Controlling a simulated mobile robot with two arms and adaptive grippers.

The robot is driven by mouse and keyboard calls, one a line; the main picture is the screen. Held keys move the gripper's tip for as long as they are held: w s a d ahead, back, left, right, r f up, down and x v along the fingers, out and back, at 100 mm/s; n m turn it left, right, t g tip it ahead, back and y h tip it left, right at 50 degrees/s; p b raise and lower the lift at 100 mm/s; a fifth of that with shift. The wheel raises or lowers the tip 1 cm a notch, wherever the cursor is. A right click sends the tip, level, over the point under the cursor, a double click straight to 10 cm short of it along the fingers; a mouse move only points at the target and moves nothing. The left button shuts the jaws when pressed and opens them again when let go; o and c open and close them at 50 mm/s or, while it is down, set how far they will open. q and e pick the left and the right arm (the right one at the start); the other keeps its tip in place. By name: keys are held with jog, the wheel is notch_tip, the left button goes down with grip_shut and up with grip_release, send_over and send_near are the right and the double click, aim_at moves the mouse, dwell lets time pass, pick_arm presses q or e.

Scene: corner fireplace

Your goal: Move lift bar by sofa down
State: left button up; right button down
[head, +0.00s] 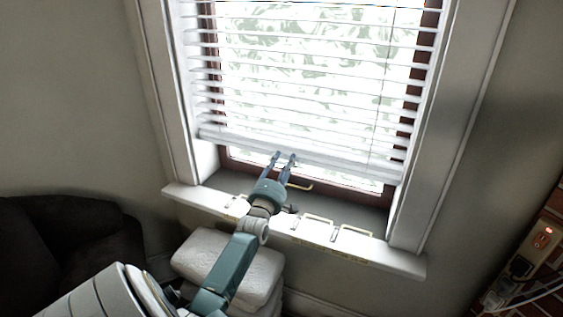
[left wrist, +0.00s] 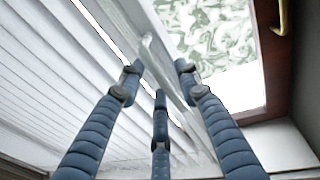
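The white lift bar (head: 330,167) is the bottom rail of the blind (head: 300,75) and hangs a little above the sill. It runs slantwise in the left wrist view (left wrist: 172,78), with a small pale knob (left wrist: 147,40) on it. My left gripper (head: 284,157) is at the bar near its middle. Its blue fingers are spread apart in the left wrist view (left wrist: 160,75), with the bar passing between or behind them; contact cannot be told. The dark sofa (head: 70,245) is at lower left. My right gripper is not in view.
A brass window handle (head: 300,186) sits just right of the left gripper. The white sill (head: 400,262) has several small metal fittings on its edge. White folded cushions (head: 205,250) lie below. A power strip (head: 530,255) is at right.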

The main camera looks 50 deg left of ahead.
pick_arm(q)
jog(key=v, duration=1.2)
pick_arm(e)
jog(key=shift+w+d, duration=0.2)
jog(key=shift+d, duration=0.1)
pick_arm(q)
jog(key=shift+w+f, duration=0.1)
jog(key=shift+f, duration=0.05)
